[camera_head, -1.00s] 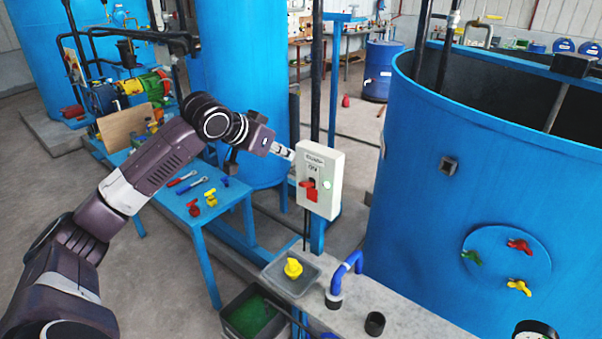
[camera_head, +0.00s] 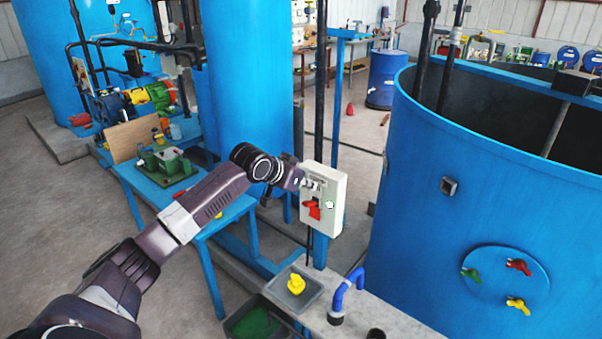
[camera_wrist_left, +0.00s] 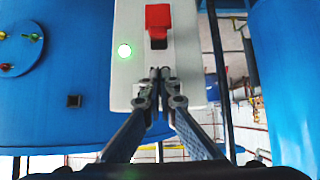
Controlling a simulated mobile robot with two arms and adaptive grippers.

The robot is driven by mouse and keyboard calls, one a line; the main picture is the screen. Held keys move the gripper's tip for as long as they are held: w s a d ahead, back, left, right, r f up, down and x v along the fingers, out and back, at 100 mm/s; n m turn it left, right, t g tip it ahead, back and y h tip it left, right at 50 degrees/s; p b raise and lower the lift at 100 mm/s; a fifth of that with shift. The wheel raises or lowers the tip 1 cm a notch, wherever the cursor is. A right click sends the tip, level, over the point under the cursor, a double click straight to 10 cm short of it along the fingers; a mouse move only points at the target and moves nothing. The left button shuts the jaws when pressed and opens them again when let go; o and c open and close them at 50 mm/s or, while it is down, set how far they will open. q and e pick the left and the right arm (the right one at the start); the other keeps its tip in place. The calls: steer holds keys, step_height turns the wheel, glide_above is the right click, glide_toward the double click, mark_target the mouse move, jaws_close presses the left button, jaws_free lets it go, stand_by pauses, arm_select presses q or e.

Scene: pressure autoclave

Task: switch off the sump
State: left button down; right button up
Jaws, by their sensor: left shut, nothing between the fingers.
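A white switch box (camera_head: 336,214) stands on a post near the middle of the head view. It carries a red switch handle (camera_head: 312,210) and a round lamp (camera_head: 330,204) that looks pale there. In the left wrist view the box (camera_wrist_left: 124,83) is close and its lamp (camera_wrist_left: 124,50) glows green. My left gripper (camera_head: 312,184) is shut and empty, in front of the box's upper part, just above the red handle. In the left wrist view the fingertips (camera_wrist_left: 160,72) are together, a little apart from the red handle (camera_wrist_left: 158,18). Contact with the box cannot be told. My right gripper is out of view.
A big blue open tank (camera_head: 420,215) stands right of the box. A blue table (camera_head: 208,226) with a green device (camera_head: 165,165) is to the left. Below the box are a grey tray (camera_head: 306,297) with a yellow part and a blue pipe (camera_head: 347,290).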

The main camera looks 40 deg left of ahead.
mark_target(305, 202)
arm_select(q)
steer(key=s+f, duration=0.1)
steer(key=s+f+p, duration=0.1)
steer(key=shift+a+f, duration=0.2)
steer(key=shift+f, duration=0.35)
